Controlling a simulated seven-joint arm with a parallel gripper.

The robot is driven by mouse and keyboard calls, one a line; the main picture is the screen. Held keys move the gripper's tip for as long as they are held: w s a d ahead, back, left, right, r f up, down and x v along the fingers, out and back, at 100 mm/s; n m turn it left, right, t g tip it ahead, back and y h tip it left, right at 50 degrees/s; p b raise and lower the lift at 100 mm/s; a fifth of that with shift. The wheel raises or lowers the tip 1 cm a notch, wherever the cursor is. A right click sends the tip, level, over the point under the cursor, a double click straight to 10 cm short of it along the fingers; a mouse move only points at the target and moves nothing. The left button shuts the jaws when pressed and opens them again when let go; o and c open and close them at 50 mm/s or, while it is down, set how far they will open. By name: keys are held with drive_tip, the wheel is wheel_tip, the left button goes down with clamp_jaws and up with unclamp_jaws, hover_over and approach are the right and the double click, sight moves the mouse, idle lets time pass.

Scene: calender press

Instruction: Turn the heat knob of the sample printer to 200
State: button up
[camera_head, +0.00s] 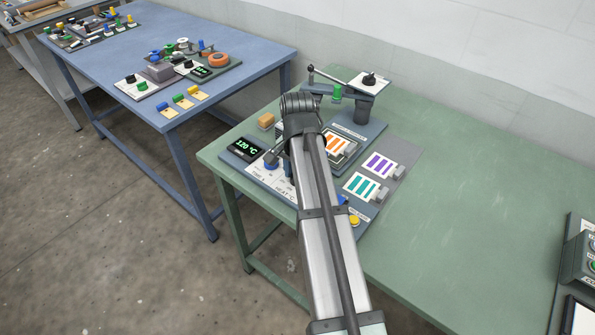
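The sample printer is a grey-blue press on the green table, with a lever arm and dark column (365,107) at its back. Its display (245,149) reads 120 °C in green. A white control panel (262,180) lies in front of the display, with printed labels including one for heat. My forearm crosses in front of the panel's right side and partly hides a second knob there. My gripper is almost wholly hidden behind my wrist and forearm. I cannot tell whether it touches a knob or holds anything.
Sample cards with orange (337,146), purple (381,165) and teal (363,187) stripes lie right of my arm. A yellow button (354,221) is near the front. A blue table (225,40) with other devices stands left.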

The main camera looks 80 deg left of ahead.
drive_tip(key=shift+m, duration=0.5)
idle(0.3)
drive_tip(key=o, duration=1.1)
drive_tip(key=shift+c, duration=0.2)
drive_tip(key=shift+r, duration=0.15)
wheel_tip(320, 180, up, 14)
drive_tip(key=shift+f, duration=0.2)
